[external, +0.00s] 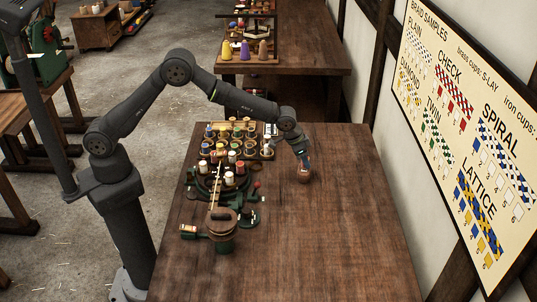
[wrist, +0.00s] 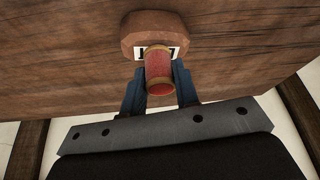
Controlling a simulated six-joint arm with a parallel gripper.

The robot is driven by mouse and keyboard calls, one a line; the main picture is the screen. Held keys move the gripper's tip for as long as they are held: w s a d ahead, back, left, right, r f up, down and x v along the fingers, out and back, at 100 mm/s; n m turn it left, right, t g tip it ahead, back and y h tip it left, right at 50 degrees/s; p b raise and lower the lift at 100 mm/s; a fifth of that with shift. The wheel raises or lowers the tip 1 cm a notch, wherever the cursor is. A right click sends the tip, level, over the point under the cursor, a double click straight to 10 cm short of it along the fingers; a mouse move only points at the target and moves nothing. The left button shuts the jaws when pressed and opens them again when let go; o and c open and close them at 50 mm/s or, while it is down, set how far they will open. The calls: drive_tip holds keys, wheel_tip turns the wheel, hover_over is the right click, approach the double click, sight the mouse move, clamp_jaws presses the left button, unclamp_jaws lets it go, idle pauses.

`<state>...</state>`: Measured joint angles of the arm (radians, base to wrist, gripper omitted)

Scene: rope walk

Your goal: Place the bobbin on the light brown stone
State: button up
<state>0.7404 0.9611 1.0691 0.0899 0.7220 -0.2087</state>
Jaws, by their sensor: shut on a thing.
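My gripper (wrist: 161,92) is shut on a red bobbin (wrist: 159,70) with tan rims, which sits between its two blue fingers in the wrist view. Just beyond the bobbin is a rounded brown stone (wrist: 154,24) with a white label, partly hidden by the bobbin. In the external view my gripper (external: 303,163) points down at the brown stone (external: 304,177) on the table. The bobbin is hard to make out there. I cannot tell whether the bobbin touches the stone.
The wooden table (external: 330,240) is clear in front and to the right of the stone. To the left stand a tray of several bobbins (external: 236,140) and a green braiding machine (external: 222,228). A wall board (external: 462,130) runs along the right.

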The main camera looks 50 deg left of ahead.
drive_tip(key=o, duration=1)
drive_tip(key=shift+f, duration=0.1)
drive_tip(key=shift+c, duration=0.2)
drive_tip(key=v, duration=1.2)
drive_tip(key=shift+d, duration=0.1)
